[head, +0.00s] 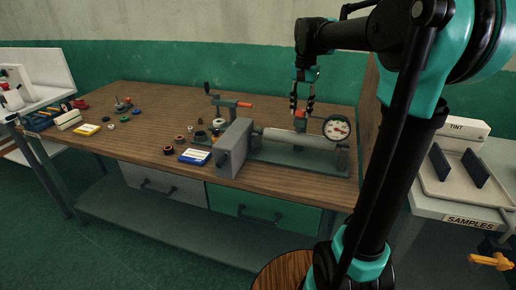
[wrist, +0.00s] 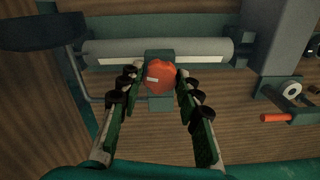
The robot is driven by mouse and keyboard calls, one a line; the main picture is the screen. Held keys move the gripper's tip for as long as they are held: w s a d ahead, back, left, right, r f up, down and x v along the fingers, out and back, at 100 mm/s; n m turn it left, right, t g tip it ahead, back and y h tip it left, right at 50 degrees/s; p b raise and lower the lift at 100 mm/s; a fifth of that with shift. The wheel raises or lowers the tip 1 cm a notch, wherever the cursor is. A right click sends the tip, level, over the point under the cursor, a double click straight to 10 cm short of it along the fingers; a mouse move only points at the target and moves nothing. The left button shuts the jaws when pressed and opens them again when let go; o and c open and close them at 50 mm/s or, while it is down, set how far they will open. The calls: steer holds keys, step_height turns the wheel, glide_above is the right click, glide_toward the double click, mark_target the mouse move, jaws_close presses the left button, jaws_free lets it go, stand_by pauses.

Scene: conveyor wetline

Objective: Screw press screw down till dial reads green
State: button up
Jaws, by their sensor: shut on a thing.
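The press screw has an orange-red knob with a small white mark (wrist: 160,77), on a green block above the press's pale roller (wrist: 200,49). In the head view the knob (head: 299,114) is small and partly covered. My gripper (wrist: 158,72) comes down over the knob from above, its two fingers shut on opposite sides of it. My gripper also shows in the head view (head: 301,108). The press (head: 290,153) stands on the bench's right side. Its round dial (head: 337,127) has a white face with coloured marks; the needle's reading is too small to tell.
The wooden bench (head: 125,95) holds several small knobs and rings, a blue-and-white box (head: 194,156) and a yellow box (head: 87,129). A crank device with a red handle (head: 243,104) stands left of the press. A tint stand (head: 465,170) is at right.

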steer(key=shift+m, duration=0.3)
steer(key=shift+m, duration=0.7)
steer(key=m, duration=0.3)
stand_by(0.4)
steer(key=shift+m, duration=0.9)
